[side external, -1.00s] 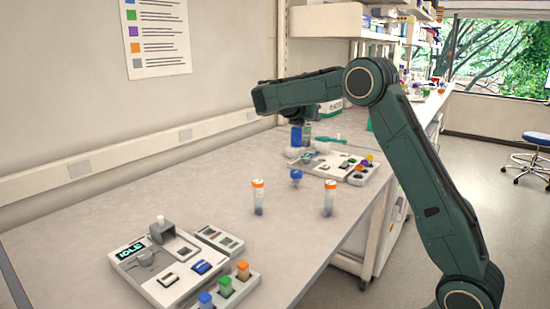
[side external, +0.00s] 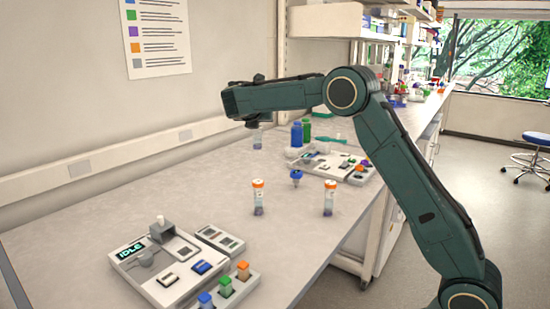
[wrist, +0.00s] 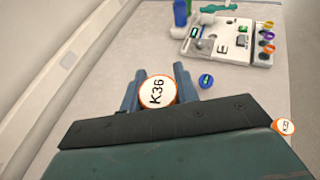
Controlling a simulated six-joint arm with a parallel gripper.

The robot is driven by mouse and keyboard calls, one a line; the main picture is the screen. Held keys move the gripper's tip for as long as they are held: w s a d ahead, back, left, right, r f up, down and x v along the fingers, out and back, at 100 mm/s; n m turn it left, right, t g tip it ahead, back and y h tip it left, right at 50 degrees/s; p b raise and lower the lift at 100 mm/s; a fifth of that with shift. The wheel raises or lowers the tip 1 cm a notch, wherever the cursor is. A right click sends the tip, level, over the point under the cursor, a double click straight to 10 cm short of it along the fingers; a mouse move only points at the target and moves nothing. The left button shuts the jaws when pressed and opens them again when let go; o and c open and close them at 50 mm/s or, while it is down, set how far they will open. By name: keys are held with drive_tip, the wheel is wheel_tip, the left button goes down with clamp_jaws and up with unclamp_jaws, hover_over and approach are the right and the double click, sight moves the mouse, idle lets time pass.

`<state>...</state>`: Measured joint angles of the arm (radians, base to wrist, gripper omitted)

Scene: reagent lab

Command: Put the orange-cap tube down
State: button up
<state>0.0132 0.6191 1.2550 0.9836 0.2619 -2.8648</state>
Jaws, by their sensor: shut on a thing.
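An orange-cap tube, its white cap top marked K36 (wrist: 157,92), sits between the two fingers of my gripper (wrist: 158,90) in the wrist view. My gripper (side external: 254,124) is shut on it. In the side view the held tube (side external: 257,139) hangs below the gripper, apparently clear of the bench, and its cap is hidden there. Two other orange-cap tubes stand upright on the bench, one nearer the middle (side external: 258,198) and one to its right (side external: 329,199). One orange cap also shows at the right of the wrist view (wrist: 284,126).
A blue-cap tube (side external: 296,177) stands behind the orange-cap tubes. Blue (side external: 296,134) and green (side external: 306,130) bottles and a device tray (side external: 358,178) are farther back. An instrument reading IDLE (side external: 140,268) and a rack with coloured caps (side external: 250,283) are in front. The bench's left middle is clear.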

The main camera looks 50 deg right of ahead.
drive_tip(key=w+a+n+t+y, duration=0.3)
drive_tip(key=w+a, duration=0.3)
drive_tip(key=a, duration=0.4)
drive_tip(key=w+a+n+t+y, duration=0.25)
drive_tip(key=w+a, duration=0.25)
drive_tip(key=a, duration=0.4)
drive_tip(key=shift+n+h, duration=0.35)
drive_tip(key=shift+n, duration=0.1)
drive_tip(key=f, duration=1.9)
drive_tip(key=shift+w+f, duration=0.15)
drive_tip(key=shift+w, duration=0.05)
drive_tip(key=shift+f, duration=0.15)
drive_tip(key=o, duration=1)
drive_tip(key=v, duration=1.2)
